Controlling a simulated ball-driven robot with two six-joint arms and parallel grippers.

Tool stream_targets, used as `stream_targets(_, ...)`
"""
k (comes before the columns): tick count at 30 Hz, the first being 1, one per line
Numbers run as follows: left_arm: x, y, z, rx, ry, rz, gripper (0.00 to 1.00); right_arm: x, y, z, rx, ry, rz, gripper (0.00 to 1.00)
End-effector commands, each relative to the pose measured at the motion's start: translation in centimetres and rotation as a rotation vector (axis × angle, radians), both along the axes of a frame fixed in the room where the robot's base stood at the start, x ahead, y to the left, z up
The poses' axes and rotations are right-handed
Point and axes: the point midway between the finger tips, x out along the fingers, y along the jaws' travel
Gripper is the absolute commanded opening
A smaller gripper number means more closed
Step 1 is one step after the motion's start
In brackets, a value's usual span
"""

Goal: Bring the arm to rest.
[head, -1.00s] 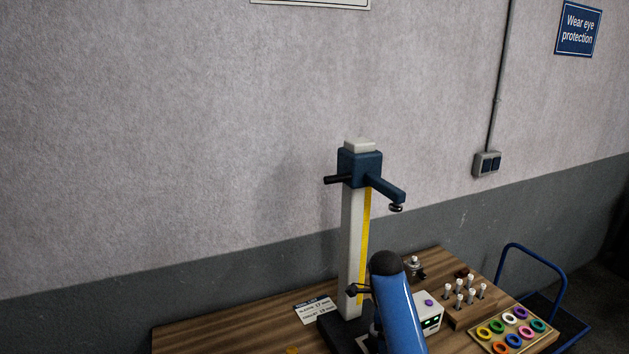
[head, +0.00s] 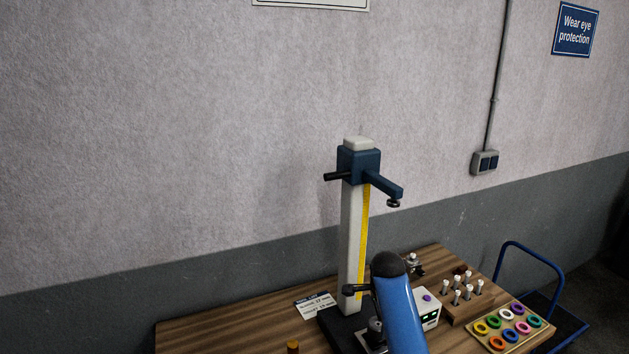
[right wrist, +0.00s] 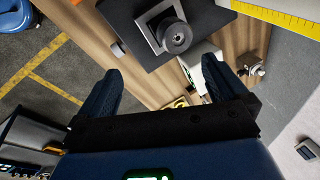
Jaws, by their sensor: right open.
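My right gripper (right wrist: 160,66) shows in the right wrist view with its two dark fingers spread apart and nothing between them. Beyond the fingers are the wooden bench and the dark base of the height gauge. My blue arm link (head: 402,315) with a dark rounded cap rises from the bottom of the head view, in front of the bench. The right gripper itself does not show in the head view. My left gripper is in neither view.
A height gauge (head: 352,235) stands on the bench (head: 240,325), partly behind my arm link. A white box (head: 429,308), a block of white-topped pins (head: 465,305) and a tray of coloured rings (head: 546,328) are to the right. A blue trolley (head: 556,270) stands beyond.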

Motion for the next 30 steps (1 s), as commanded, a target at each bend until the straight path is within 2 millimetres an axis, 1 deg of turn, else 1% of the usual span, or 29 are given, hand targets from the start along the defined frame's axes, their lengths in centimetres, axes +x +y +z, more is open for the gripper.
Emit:
stream_targets(1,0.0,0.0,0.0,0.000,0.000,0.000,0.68,1.1,0.1,0.9,-0.010,-0.064,0.052,1.00)
stream_targets(3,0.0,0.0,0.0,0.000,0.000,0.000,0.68,2.5,0.4,1.9,-0.033,-0.158,0.134,1.00)
stream_targets(6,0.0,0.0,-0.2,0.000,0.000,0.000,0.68,4.2,0.6,2.7,-0.094,-0.315,0.271,1.00)
stream_targets(7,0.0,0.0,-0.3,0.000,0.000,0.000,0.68,4.5,0.7,2.7,-0.119,-0.367,0.317,1.00)
stream_targets(10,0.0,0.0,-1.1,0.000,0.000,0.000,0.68,4.9,0.8,2.4,-0.231,-0.549,0.469,1.00)
stream_targets(13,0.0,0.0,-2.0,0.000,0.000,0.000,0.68,3.9,0.7,1.4,-0.368,-0.715,0.594,1.00)
stream_targets(17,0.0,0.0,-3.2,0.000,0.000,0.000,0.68,0.8,0.4,-0.1,-0.562,-0.887,0.712,1.00)
stream_targets(20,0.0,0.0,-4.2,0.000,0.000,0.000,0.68,-2.5,0.1,-1.3,-0.702,-0.986,0.768,1.00)
stream_targets(26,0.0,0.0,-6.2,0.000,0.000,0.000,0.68,-10.4,-0.8,-3.5,-0.960,-1.116,0.828,1.00)
stream_targets(27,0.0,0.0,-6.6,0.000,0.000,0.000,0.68,-12.1,-1.0,-3.9,-1.007,-1.134,0.834,1.00)
stream_targets(29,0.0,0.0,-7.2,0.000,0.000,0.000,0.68,-14.7,-1.3,-4.6,-1.072,-1.154,0.840,1.00)
stream_targets(30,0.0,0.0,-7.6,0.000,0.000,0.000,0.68,-16.5,-1.5,-4.9,-1.112,-1.166,0.842,1.00)
